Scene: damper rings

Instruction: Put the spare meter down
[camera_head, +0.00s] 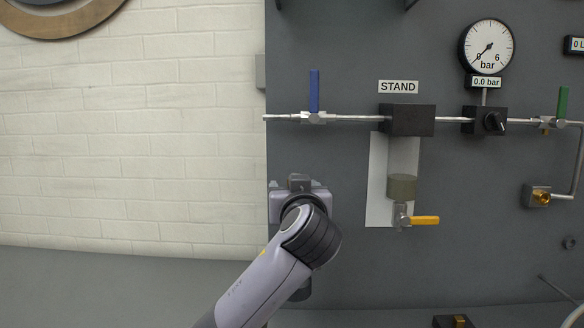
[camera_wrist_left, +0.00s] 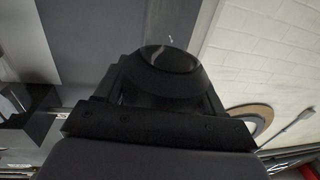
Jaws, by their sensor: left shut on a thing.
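My left gripper (camera_head: 299,188) is in front of the left edge of the grey panel, seen from behind with its arm coming up from below. In the left wrist view the dark jaws (camera_wrist_left: 160,120) are shut on a rounded dark piece with a clear, glassy part above it, which looks like the spare meter (camera_wrist_left: 168,52). In the head view my wrist and hand hide most of what is held. The right gripper is not in view.
The panel carries a pipe with a blue-handled valve (camera_head: 314,95), a black block (camera_head: 407,120) under a STAND label (camera_head: 398,87), and a pressure gauge (camera_head: 487,46) near zero. A white brick wall (camera_head: 130,130) is left.

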